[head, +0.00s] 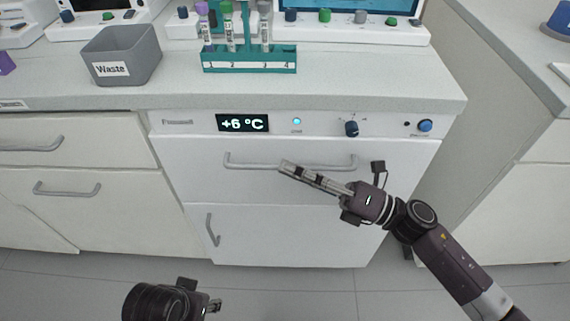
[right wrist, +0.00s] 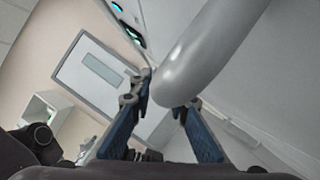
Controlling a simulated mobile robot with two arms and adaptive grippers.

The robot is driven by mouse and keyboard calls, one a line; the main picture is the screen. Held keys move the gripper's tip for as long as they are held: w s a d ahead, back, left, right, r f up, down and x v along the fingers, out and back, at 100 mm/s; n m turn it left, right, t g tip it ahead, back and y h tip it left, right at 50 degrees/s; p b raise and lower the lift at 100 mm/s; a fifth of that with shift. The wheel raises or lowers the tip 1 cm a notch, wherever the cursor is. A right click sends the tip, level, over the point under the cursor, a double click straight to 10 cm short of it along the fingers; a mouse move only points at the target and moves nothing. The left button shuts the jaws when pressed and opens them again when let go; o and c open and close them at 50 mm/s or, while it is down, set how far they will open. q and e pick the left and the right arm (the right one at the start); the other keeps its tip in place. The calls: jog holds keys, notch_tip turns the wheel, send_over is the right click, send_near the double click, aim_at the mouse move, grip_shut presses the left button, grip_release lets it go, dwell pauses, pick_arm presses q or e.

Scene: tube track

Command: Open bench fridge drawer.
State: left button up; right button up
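The bench fridge's white drawer front (head: 210,185) appears closed, with a grey horizontal bar handle (head: 245,162) across it. My right gripper (head: 287,168) reaches in from the right, its fingertips at the middle of the handle. In the right wrist view the grey handle (right wrist: 190,75) looms large at the fingertips. The two fingers (right wrist: 167,98) stand apart, with the handle between or just ahead of their tips; contact is not clear. My left gripper (head: 215,307) shows only partly at the bottom, away from the fridge; its fingers are too small to judge.
The panel above the drawer has a +6 °C display (head: 242,123) and a dark knob (head: 352,128). A lower door with a vertical handle (head: 212,229) sits below. On the bench are a grey waste bin (head: 122,55) and a teal tube rack (head: 248,62). Floor in front is clear.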

jog(key=shift+x, duration=0.8)
grip_shut()
